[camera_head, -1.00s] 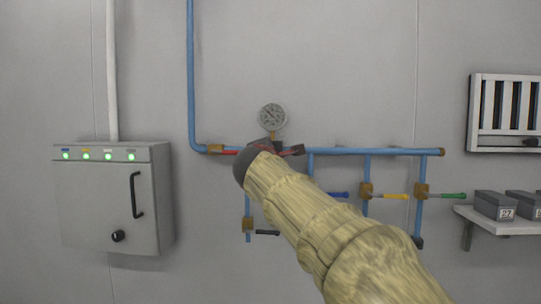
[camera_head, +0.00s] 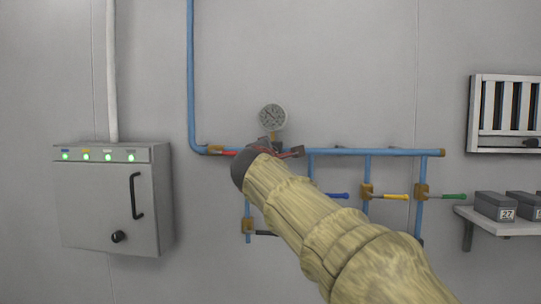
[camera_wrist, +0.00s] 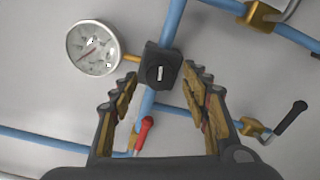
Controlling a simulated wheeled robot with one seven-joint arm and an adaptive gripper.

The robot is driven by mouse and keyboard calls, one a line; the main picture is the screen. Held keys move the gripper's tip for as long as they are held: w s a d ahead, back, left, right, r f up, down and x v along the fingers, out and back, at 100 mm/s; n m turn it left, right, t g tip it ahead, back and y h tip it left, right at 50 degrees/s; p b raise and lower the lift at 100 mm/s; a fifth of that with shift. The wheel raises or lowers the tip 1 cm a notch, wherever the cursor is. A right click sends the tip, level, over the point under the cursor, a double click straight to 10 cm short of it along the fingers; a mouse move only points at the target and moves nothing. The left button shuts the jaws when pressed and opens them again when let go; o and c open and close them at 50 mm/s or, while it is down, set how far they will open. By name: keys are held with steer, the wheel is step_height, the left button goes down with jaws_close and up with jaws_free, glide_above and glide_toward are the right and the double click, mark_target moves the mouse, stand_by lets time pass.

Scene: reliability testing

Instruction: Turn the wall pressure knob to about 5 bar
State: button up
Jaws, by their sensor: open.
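The pressure knob (camera_wrist: 159,73) is a dark block with a round face and a pale mark, set on the blue pipe. In the wrist view it lies just beyond and between my open fingers, and I see no contact. My gripper (camera_wrist: 160,85) is open and empty. In the head view my gripper (camera_head: 270,148) is at the pipe below the gauge, and my arm hides most of the knob. The round white pressure gauge (camera_head: 272,117) stands above the pipe; it also shows in the wrist view (camera_wrist: 94,48) with a red needle. Its numbers are too small to read.
A red-handled valve (camera_wrist: 144,132) lies close to the left finger. Blue (camera_head: 338,195), yellow (camera_head: 392,197) and green (camera_head: 450,196) handles stick out on lower branches. A grey cabinet (camera_head: 110,205) is at left, and a shelf (camera_head: 500,226) with boxes at right.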

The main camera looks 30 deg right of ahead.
steer(key=v, duration=1.1)
steer(key=shift+r, duration=0.1)
steer(key=s+a+f+m+g+y, duration=0.1)
steer(key=s+f+m+g, duration=0.15)
steer(key=f, duration=0.55)
steer(key=s+a+f+m+g+y+b, duration=0.1)
steer(key=s+f+m+y, duration=0.15)
steer(key=f, duration=0.65)
steer(key=s+a+f+m+g+y, duration=0.1)
steer(key=f+m+g, duration=0.15)
steer(key=f, duration=0.55)
steer(key=s+a+f+m+g+y+b, duration=0.1)
steer(key=s+a+f, duration=0.4)
steer(key=s+f, duration=0.6)
steer(key=s+a+f+m+g+y+b, duration=0.2)
steer(key=s+a+f+m+y+b, duration=0.2)
steer(key=s+f, duration=0.7)
step_height(320, 180, down, 6)
steer(key=shift+s+a+r+m+b, duration=0.1)
steer(key=shift+s+a+m+b, duration=0.2)
steer(key=shift+m+b, duration=0.75)
